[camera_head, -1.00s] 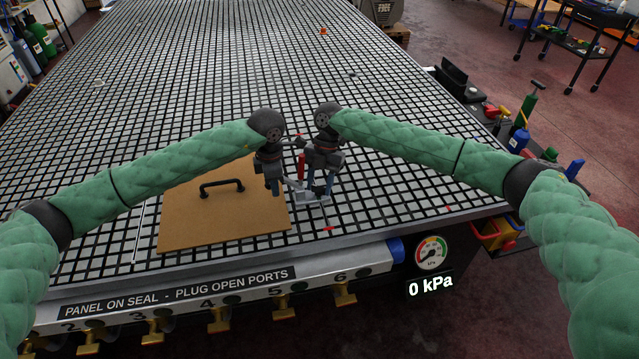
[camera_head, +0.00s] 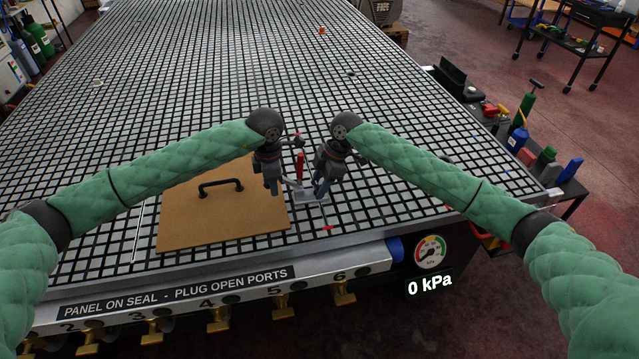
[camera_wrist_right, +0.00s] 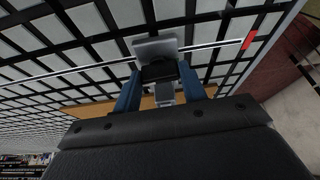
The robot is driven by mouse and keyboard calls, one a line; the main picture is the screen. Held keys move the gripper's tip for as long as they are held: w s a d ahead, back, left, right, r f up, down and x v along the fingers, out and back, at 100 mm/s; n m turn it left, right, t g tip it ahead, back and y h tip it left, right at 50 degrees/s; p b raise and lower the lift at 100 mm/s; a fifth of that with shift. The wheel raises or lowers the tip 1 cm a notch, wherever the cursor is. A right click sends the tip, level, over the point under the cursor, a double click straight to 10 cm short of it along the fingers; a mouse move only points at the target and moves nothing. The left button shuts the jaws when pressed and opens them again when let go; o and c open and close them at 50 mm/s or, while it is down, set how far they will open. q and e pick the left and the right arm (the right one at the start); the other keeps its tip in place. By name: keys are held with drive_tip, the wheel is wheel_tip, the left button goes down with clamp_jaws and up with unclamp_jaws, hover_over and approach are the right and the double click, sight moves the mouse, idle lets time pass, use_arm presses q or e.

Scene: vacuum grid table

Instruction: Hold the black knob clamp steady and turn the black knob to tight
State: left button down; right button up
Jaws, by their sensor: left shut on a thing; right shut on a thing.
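The knob clamp stands on the grid table just right of the tan panel, with a red upright part (camera_head: 300,165) and a grey metal base (camera_head: 313,197). My left gripper (camera_head: 273,187) is shut at the clamp's left side; its exact hold is hidden in the head view. My right gripper (camera_head: 320,188) is tilted and shut at the clamp's right side. In the right wrist view, its blue fingers (camera_wrist_right: 160,92) close around the black knob (camera_wrist_right: 159,72), with a grey metal plate (camera_wrist_right: 155,47) just beyond.
The tan panel (camera_head: 225,222) with a black handle (camera_head: 221,187) lies beside the clamp. The gauge (camera_head: 431,252) reads 0 kPa. Brass valves (camera_head: 218,318) line the table's front edge. The grid table (camera_head: 400,190) is mostly clear behind and to the right.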

drive_tip(key=m+t, duration=0.1)
drive_tip(key=m, duration=0.3)
drive_tip(key=shift+s+m+t, duration=0.2)
drive_tip(key=shift+m+t, duration=0.1)
drive_tip(key=shift+t, duration=0.1)
drive_tip(key=m+t, duration=0.1)
drive_tip(key=m, duration=0.2)
drive_tip(key=shift+a+m, duration=0.1)
drive_tip(key=shift+m, duration=0.3)
drive_tip(key=m, duration=0.2)
drive_tip(key=m+t+h, duration=0.1)
drive_tip(key=m, duration=0.1)
drive_tip(key=shift+s+a+t, duration=0.1)
drive_tip(key=shift+s+t, duration=0.05)
drive_tip(key=shift+t, duration=0.15)
drive_tip(key=shift+m+t+h, duration=0.3)
drive_tip(key=shift+m+h, duration=0.4)
drive_tip(key=shift+m, duration=1.1)
drive_tip(key=o, duration=0.7)
drive_tip(key=shift+r, duration=0.1)
drive_tip(key=v, duration=1.1)
drive_tip(key=shift+s+r, duration=0.25)
drive_tip(key=shift+r, duration=0.1)
